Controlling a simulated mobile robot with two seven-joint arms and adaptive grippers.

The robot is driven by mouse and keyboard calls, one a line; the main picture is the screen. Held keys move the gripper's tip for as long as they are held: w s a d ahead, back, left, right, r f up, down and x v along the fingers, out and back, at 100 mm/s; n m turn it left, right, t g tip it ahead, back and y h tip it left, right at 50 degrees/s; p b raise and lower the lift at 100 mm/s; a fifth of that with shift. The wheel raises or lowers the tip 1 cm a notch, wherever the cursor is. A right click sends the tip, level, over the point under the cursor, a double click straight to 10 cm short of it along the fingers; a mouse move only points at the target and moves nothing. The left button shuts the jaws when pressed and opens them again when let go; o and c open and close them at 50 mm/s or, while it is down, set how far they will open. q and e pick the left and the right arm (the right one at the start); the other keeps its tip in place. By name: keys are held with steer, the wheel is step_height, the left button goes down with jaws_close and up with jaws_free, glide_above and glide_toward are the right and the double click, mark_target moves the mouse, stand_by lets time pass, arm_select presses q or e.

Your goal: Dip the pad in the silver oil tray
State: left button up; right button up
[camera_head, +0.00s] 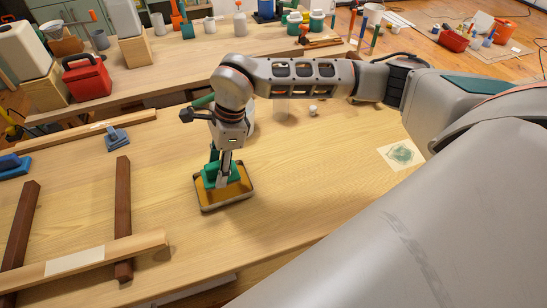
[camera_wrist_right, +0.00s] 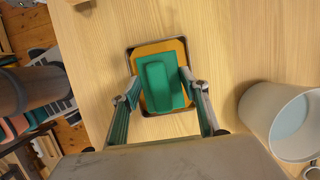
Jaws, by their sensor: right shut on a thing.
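The silver oil tray (camera_head: 208,208) is a shallow metal-rimmed tray with amber oil in it, on the wooden workbench. The green pad (camera_head: 209,172) has a raised green block grip and sits over the tray, within its rim. In the right wrist view the pad (camera_wrist_right: 178,102) covers much of the tray (camera_wrist_right: 132,55), with amber oil showing around it. My right gripper (camera_head: 222,180) points down and is shut on the pad, its fingers at either side of the pad's grip. Whether the pad's underside touches the oil is hidden. My left gripper is not in view.
A white container (camera_wrist_right: 280,115) stands right of the tray in the wrist view. Dark wooden bars (camera_head: 122,215) and a long pale board (camera_head: 80,262) lie left. A blue-handled tool (camera_head: 117,140) lies behind them. A stained paper square (camera_head: 402,154) lies right. Bench space between is clear.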

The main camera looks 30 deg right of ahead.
steer(key=shift+r+p, duration=1.45)
steer(key=shift+r, duration=1.15)
